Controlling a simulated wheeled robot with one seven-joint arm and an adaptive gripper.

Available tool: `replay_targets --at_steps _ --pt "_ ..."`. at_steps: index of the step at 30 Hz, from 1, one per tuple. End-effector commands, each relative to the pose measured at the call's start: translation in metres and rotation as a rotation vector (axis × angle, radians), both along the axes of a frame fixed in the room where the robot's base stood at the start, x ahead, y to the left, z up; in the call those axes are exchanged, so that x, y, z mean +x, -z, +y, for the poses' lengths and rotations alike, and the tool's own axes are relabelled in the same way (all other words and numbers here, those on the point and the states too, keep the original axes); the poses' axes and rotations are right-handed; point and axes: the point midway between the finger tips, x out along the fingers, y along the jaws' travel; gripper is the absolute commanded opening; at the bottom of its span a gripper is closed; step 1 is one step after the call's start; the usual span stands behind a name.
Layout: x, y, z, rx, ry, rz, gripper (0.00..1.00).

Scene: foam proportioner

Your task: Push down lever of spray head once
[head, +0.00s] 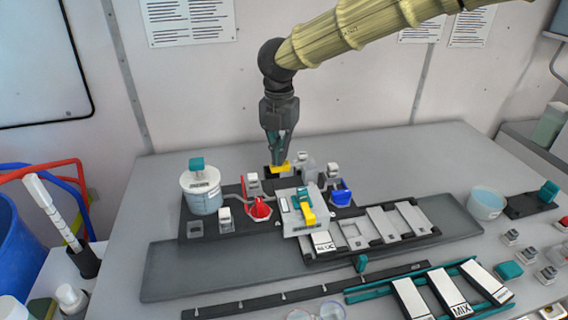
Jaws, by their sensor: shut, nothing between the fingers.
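The likeliest spray head is a light grey block (303,217) near the middle of the bench. A teal and yellow lever-like part (305,207) is on top of it, its yellow end toward the front. I cannot tell how far this part is pressed. My gripper (277,159) points down behind the block and to its left, apart from the lever. It is shut and empty. A small yellow piece (279,168) shows right at its fingertips. I cannot tell whether they touch it, or whether it belongs to the gripper.
A lidded clear tank (202,192) stands left, with a red cone-shaped part (259,208) beside it. A blue part (341,193) is right of the block. Grey slotted frames (385,226) lie front right. A clear cup (486,203) stands further right. The back bench is clear.

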Motion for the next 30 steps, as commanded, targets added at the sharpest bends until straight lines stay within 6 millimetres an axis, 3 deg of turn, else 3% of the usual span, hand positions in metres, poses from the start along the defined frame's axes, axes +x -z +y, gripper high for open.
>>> replay_targets --at_steps 30 --pt "0.0 0.032 0.0 -0.001 -0.001 0.001 0.0"
